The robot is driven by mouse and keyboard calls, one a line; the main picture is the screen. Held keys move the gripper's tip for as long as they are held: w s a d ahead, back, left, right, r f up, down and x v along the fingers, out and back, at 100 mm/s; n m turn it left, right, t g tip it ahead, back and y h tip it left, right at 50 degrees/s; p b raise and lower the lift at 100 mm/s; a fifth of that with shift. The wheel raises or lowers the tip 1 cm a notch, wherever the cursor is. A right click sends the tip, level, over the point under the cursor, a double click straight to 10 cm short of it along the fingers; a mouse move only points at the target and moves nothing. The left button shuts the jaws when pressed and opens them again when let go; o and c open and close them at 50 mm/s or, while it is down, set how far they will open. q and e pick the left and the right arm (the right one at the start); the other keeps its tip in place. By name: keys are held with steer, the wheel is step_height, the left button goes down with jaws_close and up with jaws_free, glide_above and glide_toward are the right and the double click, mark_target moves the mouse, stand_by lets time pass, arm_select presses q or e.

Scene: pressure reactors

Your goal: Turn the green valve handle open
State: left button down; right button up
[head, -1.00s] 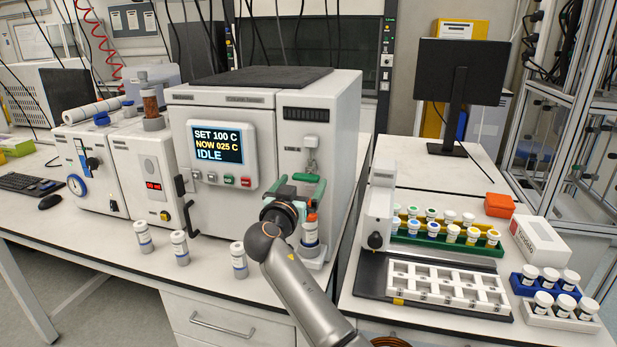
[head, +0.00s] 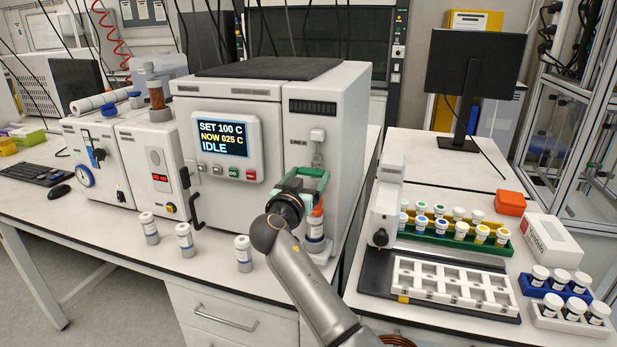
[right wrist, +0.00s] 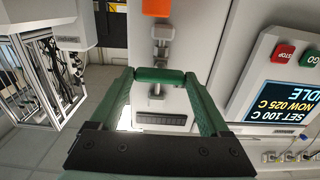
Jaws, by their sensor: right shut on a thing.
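The green valve handle (right wrist: 160,75) shows in the right wrist view as a short green bar lying across between my fingertips. My right gripper (right wrist: 159,77) is shut on it, with a green finger at each end of the bar. In the head view my right gripper (head: 304,180) is at the lower right front of the white reactor (head: 285,110), below a metal fitting. There the handle is hard to tell from the green fingers. My left gripper is in neither view.
The reactor display (head: 222,138) reads SET 100 C, NOW 025 C, IDLE. An orange-capped bottle (head: 316,225) stands close below my right gripper. Several small vials (head: 243,253) stand along the front table edge. Vial racks (head: 455,235) fill much of the right table.

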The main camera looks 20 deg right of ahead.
steer(key=c, duration=0.6)
steer(key=shift+c, duration=0.2)
